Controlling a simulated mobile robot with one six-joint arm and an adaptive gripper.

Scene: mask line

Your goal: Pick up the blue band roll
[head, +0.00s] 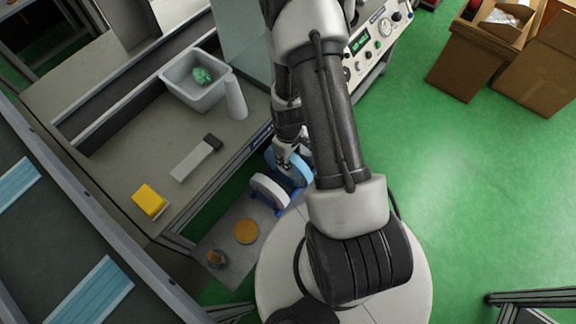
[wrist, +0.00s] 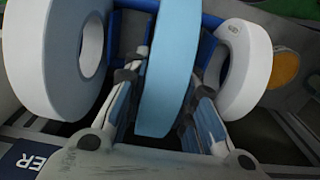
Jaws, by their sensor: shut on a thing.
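The blue band roll (wrist: 170,65) stands on edge between the two fingers of my gripper (wrist: 168,88) in the wrist view. The fingers are shut on its sides. In the head view the blue roll (head: 297,166) shows partly beside my arm, low by the bench's end, with my gripper (head: 284,162) at it. My arm hides part of it. A blue holder (wrist: 207,46) shows behind the roll; I cannot tell whether the roll still touches it.
White rolls stand close on both sides, one at left (wrist: 58,55) and one at right (wrist: 243,72). An orange disc (head: 246,231) lies on the grey plate (head: 232,212). The bench (head: 150,140) holds a grey bin (head: 180,87) and a yellow block (head: 150,200).

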